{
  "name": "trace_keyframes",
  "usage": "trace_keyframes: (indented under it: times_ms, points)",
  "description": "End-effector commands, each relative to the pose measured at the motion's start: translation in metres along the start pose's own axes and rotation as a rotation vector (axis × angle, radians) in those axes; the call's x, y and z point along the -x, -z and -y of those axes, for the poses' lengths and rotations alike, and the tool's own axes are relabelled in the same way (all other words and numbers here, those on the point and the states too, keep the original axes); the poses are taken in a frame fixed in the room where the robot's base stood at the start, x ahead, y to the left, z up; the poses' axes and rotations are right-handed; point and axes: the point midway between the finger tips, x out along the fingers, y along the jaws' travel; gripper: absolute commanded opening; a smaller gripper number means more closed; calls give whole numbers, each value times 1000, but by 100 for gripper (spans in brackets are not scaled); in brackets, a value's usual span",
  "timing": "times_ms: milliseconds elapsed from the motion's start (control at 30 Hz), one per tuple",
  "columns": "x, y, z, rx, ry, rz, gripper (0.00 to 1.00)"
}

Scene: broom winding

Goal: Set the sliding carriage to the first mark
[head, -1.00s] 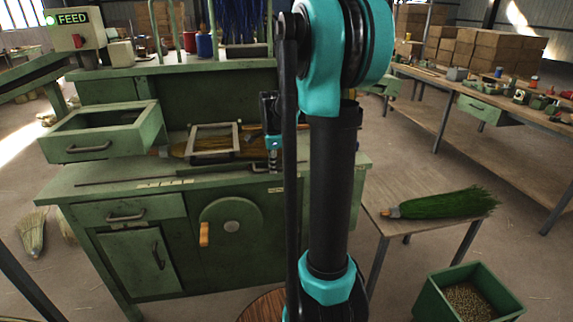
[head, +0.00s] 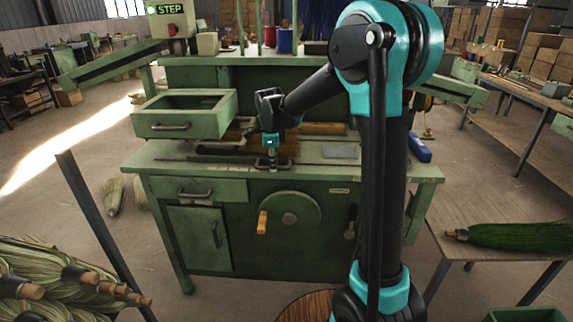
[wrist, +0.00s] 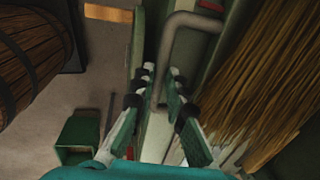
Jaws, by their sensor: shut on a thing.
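The green bench (head: 390,178) has a long slot along its top. The sliding carriage (head: 262,164) sits on it around the middle, below the broom bristles (head: 322,129). Its grey bent handle (wrist: 178,25) shows in the wrist view. My gripper (head: 271,150) points down at the carriage. In the wrist view its fingers (wrist: 158,82) stand on both sides of the handle and are shut on it. I cannot make out the marks on the bench top near the carriage.
An open green drawer box (head: 185,115) stands above the bench's left side. A display (head: 168,12) reads STEP. A crank disc (head: 290,212) is on the bench front. A side table with a green broom (head: 520,236) is at right; pale brooms (head: 60,275) lie front left.

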Motion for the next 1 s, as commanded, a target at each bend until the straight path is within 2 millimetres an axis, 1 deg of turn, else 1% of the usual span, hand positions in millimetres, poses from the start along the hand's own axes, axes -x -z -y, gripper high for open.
trace_keyframes:
  times_ms: [100, 200, 567, 600, 733, 1000]
  points:
    - [0, -9, 0, 2, -1, 0, 0]
    - [0, -11, 0, 1, -1, 0, 0]
    - [0, -12, 0, 0, -1, -1, 0]
    - [0, -12, 0, 0, -1, -1, 18]
    - [0, -11, 0, 0, 0, -1, 34]
    - [0, -11, 0, 0, 0, -1, 34]
